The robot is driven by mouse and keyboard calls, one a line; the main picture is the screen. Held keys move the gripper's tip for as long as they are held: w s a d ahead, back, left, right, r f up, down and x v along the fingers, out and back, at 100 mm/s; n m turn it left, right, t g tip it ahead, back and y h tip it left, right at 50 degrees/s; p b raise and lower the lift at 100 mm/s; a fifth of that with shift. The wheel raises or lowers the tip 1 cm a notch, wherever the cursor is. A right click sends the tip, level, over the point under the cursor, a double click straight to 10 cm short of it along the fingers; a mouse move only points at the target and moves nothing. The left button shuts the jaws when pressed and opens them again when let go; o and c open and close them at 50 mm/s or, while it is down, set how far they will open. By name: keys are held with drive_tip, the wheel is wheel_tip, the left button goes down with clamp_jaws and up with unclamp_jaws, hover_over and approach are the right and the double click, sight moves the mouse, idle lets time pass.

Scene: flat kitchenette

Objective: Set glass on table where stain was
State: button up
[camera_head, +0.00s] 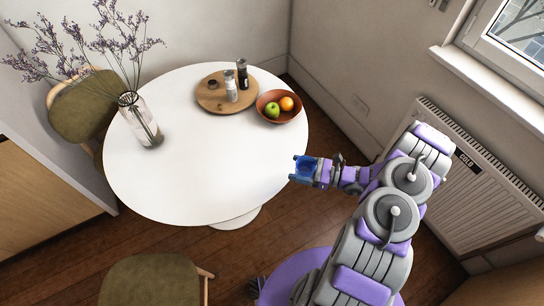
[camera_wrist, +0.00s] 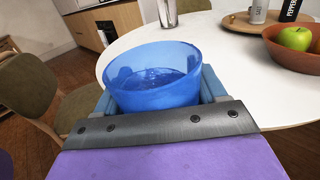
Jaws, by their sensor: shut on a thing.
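My gripper (camera_head: 304,169) is shut on a blue translucent glass (camera_wrist: 153,80). In the wrist view the glass is upright between the two fingers, its open rim up. In the head view only a small part of the glass (camera_head: 303,167) shows between the fingers. The white round table (camera_head: 190,170) is left of my gripper, and the glass is at its right edge. I cannot tell from these views how high the glass is above the tabletop. No stain shows on the bare white surface.
On the table stand a glass vase with purple flowers (camera_head: 141,120), a wooden board (camera_head: 212,100) with shakers, and a bowl (camera_head: 280,116) with fruit. The table's middle and front are clear. Chairs (camera_head: 150,280) stand around it; a radiator (camera_head: 480,190) is at right.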

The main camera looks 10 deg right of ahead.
drive_tip(key=w+a+b, duration=0.1)
drive_tip(key=w+a, duration=0.1)
drive_tip(key=w, duration=0.1)
drive_tip(key=w+a+f, duration=0.1)
drive_tip(key=w+a, duration=0.1)
drive_tip(key=w, duration=0.2)
drive_tip(key=w+a+b, duration=0.1)
drive_tip(key=w+a, duration=0.2)
drive_tip(key=w, duration=0.1)
drive_tip(key=shift+f+b, duration=0.15)
drive_tip(key=shift+b, duration=0.2)
drive_tip(key=shift+w+a, duration=0.3)
drive_tip(key=shift+w, duration=0.2)
drive_tip(key=shift+w+a, duration=0.25)
drive_tip(key=shift+w, duration=0.25)
drive_tip(key=shift+w+f+b, duration=0.15)
drive_tip(key=shift+f+b, duration=0.15)
drive_tip(key=shift+b, duration=0.05)
drive_tip(key=shift+a+f+b, duration=0.1)
drive_tip(key=shift+f+b, duration=0.5)
drive_tip(key=shift+f, duration=0.95)
drive_tip(key=shift+r, duration=0.1)
drive_tip(key=o, duration=1.3)
